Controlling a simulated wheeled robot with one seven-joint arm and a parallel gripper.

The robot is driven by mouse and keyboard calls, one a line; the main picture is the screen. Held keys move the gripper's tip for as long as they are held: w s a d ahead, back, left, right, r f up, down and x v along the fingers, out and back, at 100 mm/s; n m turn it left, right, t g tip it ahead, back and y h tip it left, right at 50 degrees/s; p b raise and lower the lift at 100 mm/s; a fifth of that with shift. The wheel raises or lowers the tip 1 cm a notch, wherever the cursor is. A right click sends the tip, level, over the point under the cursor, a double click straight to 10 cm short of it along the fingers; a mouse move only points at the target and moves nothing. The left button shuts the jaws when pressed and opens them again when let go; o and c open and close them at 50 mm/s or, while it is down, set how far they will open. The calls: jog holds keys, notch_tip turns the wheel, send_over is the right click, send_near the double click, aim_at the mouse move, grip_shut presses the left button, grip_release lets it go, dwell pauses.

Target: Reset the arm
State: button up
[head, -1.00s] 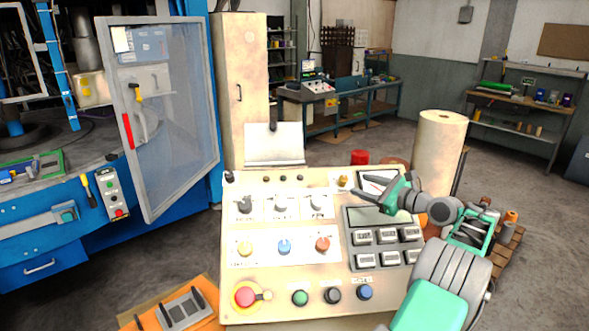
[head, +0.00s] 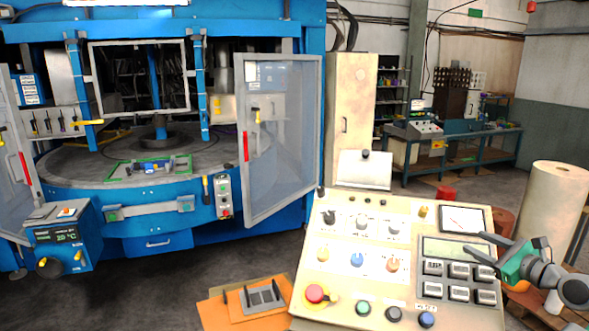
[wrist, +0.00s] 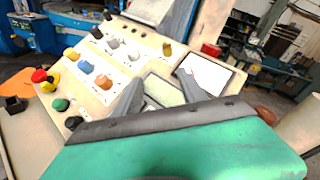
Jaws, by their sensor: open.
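My gripper (head: 482,247) is at the right of the head view, above the right side of the beige control panel (head: 340,284). Its two dark fingers are apart, with nothing between them. In the wrist view my gripper (wrist: 158,88) points over the panel, with a finger on each side of a grey-green display. My arm runs off the right of the head view, and most of it is out of the picture.
The panel carries knobs, a red mushroom button (head: 315,293) and several keys. A blue machine (head: 150,215) with an open clear door (head: 283,140) stands at left. A large pale roll (head: 553,215) stands at right. Orange boards (head: 226,312) lie on the floor.

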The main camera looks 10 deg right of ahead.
jog(key=w+a+n+g, duration=0.4)
jog(key=w+a+n, duration=0.55)
jog(key=a, duration=0.65)
jog(key=a+n+g, duration=0.3)
jog(key=a+n, duration=0.4)
jog(key=a, duration=1.1)
jog(key=s+a+f+n+g, duration=0.25)
jog(key=s+a+n, duration=0.35)
jog(key=s+a, duration=0.45)
jog(key=s+a+f+n+g, duration=0.1)
jog(key=s+a+f+n, duration=0.1)
jog(key=s, duration=0.4)
jog(key=s+a+f+n+g+h+b, duration=0.1)
jog(key=s+a+f+n, duration=0.2)
jog(key=s+f+n, duration=0.2)
jog(key=shift+s, duration=0.95)
